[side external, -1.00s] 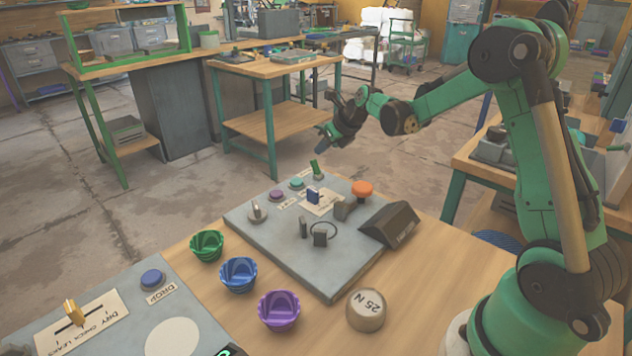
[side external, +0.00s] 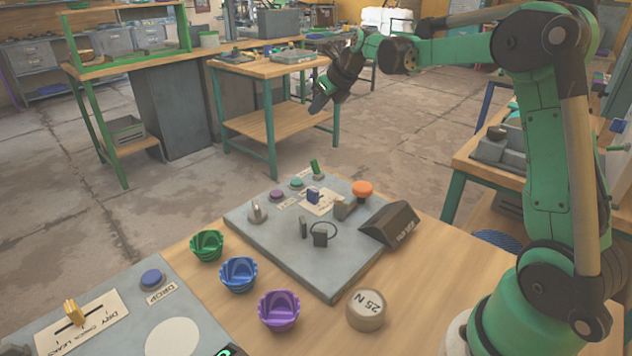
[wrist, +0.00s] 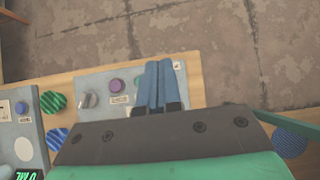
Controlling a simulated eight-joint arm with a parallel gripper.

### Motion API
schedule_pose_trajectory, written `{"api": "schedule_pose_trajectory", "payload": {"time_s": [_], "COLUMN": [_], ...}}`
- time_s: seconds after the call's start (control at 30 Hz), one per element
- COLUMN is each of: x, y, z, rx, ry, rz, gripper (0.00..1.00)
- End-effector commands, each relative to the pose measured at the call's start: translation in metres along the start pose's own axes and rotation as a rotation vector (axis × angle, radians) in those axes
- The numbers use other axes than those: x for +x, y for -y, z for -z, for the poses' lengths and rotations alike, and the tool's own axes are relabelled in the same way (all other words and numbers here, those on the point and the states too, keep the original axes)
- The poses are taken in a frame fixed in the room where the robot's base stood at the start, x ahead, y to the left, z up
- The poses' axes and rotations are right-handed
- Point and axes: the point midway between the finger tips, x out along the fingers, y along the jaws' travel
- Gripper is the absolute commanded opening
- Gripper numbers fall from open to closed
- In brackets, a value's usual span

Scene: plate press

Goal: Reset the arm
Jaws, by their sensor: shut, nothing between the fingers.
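My gripper (side external: 318,104) is up in the air beyond the far edge of the grey control panel (side external: 270,238), well above the table. It is shut and empty, pointing down and to the left. In the wrist view the two blue fingers (wrist: 158,84) lie side by side, over the part of the panel (wrist: 92,85) near a purple button (wrist: 117,84). The fingers touch nothing that I can see.
Green (side external: 207,246), blue (side external: 239,274) and purple (side external: 279,311) cups and a "25 N" weight (side external: 366,309) stand on the wooden table. The air around my gripper is free.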

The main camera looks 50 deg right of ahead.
Motion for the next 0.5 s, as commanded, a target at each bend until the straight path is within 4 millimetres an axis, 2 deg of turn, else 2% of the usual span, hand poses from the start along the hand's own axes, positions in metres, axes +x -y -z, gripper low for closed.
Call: {"api": "schedule_pose_trajectory", "payload": {"time_s": [0.07, 0.17, 0.37, 0.5], "x": [-0.005, -0.018, -0.057, -0.079], "y": [-0.008, -0.029, -0.089, -0.125], "z": [0.001, 0.006, 0.039, 0.076], "rx": [-0.076, -0.313, -1.125, -1.734], "ry": [-0.003, -0.012, -0.029, -0.03], "rz": [-0.003, -0.008, -0.032, -0.054], "gripper": [0.0, 0.0, 0.0, 0.0]}}
